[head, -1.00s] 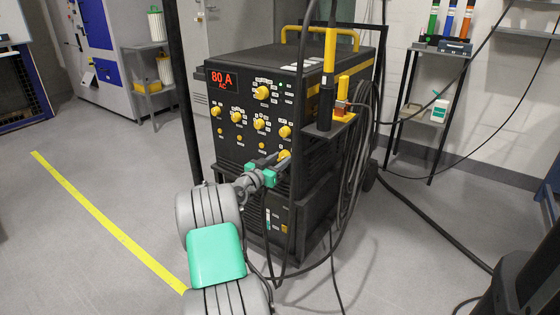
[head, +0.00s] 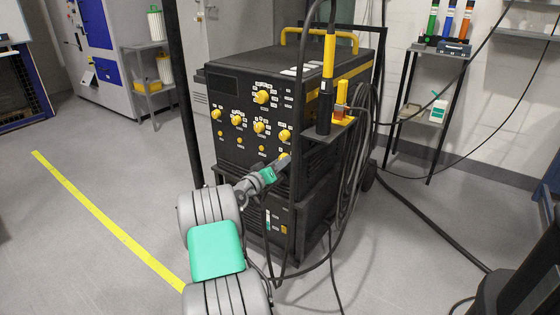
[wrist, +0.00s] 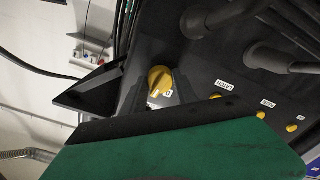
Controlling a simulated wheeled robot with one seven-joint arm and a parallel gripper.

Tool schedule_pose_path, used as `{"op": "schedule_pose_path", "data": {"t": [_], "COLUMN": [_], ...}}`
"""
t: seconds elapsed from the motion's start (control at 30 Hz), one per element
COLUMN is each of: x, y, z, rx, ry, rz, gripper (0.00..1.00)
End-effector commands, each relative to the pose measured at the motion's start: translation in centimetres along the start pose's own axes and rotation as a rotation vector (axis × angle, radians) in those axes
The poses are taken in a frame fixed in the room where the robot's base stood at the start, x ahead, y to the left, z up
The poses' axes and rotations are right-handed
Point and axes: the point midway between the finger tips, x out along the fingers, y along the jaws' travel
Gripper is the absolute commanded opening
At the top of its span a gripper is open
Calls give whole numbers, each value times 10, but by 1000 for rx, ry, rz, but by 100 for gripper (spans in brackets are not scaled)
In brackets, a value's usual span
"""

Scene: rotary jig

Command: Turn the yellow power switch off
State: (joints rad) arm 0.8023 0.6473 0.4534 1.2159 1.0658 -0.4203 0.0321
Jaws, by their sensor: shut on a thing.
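The yellow power switch (head: 284,155) is a small knob low on the right of the black welding machine's front panel. In the wrist view the yellow power switch (wrist: 160,79) sits between my dark fingers, with I and O marks beside it. My gripper (head: 277,165) reaches the panel from the lower left and is shut on the switch. The fingers partly hide the switch in the head view. The machine's display (head: 224,84) at the panel's upper left is dark.
Other yellow knobs (head: 260,127) sit close above and left on the panel. Black cables (head: 355,165) hang at the machine's right side, and a torch (head: 328,80) stands in a holder there. A shelf (head: 425,110) stands behind on the right. Floor at left is open.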

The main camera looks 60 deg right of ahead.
Motion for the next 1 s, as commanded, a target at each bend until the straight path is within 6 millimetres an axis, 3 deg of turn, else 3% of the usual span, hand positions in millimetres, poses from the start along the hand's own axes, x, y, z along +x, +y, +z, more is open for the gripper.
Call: {"op": "schedule_pose_path", "data": {"t": [0.7, 1.0], "x": [-1, 0], "y": [1, 1], "z": [-2, -2], "rx": [-670, -875], "ry": [1, 1], "rz": [-3, -3], "gripper": [0, 0]}}
